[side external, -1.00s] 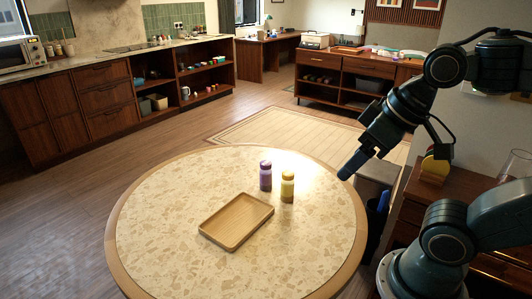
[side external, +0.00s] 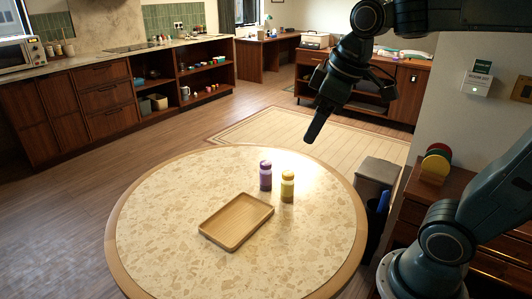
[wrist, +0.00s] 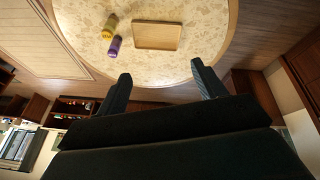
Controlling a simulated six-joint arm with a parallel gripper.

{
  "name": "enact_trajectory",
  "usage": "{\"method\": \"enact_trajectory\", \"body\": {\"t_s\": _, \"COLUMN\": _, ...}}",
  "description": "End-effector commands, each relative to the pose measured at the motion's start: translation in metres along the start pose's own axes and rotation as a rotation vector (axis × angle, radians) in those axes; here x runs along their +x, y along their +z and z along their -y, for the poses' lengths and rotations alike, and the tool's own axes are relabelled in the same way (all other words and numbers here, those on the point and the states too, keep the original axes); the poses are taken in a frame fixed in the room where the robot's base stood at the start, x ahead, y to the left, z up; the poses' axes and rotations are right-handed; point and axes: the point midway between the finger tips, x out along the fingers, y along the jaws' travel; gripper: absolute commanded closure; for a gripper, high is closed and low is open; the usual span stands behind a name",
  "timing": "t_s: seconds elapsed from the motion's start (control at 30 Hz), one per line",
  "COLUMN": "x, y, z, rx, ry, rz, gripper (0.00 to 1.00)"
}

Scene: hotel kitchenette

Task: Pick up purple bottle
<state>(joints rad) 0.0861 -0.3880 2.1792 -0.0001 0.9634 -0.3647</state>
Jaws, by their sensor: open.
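The purple bottle (side external: 265,176) stands upright on the round speckled table (side external: 160,220), just left of a yellow bottle (side external: 287,187). In the wrist view the purple bottle (wrist: 115,46) shows near the top, beside the yellow bottle (wrist: 109,24). My gripper (side external: 311,136) is above and behind the bottles in the side view, apart from both and pointing down. In the wrist view its two fingers (wrist: 160,88) are spread wide with nothing between them.
A shallow wooden tray (side external: 237,221) lies on the table in front of the bottles; it also shows in the wrist view (wrist: 158,36). It looks empty. The left part of the tabletop is clear. A grey bin (side external: 378,171) stands right of the table.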

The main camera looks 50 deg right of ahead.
Motion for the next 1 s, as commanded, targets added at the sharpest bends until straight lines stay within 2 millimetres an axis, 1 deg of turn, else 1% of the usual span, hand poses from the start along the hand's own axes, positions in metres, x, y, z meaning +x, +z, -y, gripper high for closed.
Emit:
{"method": "enact_trajectory", "body": {"t_s": 0.03, "x": 0.004, "y": -0.011, "z": -0.008, "rx": -0.026, "ry": -0.001, "rz": 0.015, "gripper": 0.31}}
{"method": "enact_trajectory", "body": {"t_s": 0.2, "x": 0.016, "y": -0.041, "z": -0.031, "rx": -0.128, "ry": -0.009, "rz": 0.054, "gripper": 0.31}}
{"method": "enact_trajectory", "body": {"t_s": 0.47, "x": 0.047, "y": -0.083, "z": -0.069, "rx": -0.283, "ry": -0.032, "rz": 0.11, "gripper": 0.31}}
{"method": "enact_trajectory", "body": {"t_s": 0.7, "x": 0.085, "y": -0.113, "z": -0.106, "rx": -0.424, "ry": -0.065, "rz": 0.155, "gripper": 0.31}}
{"method": "enact_trajectory", "body": {"t_s": 0.87, "x": 0.115, "y": -0.127, "z": -0.132, "rx": -0.518, "ry": -0.094, "rz": 0.183, "gripper": 0.31}}
{"method": "enact_trajectory", "body": {"t_s": 1.0, "x": 0.145, "y": -0.136, "z": -0.154, "rx": -0.6, "ry": -0.122, "rz": 0.204, "gripper": 0.31}}
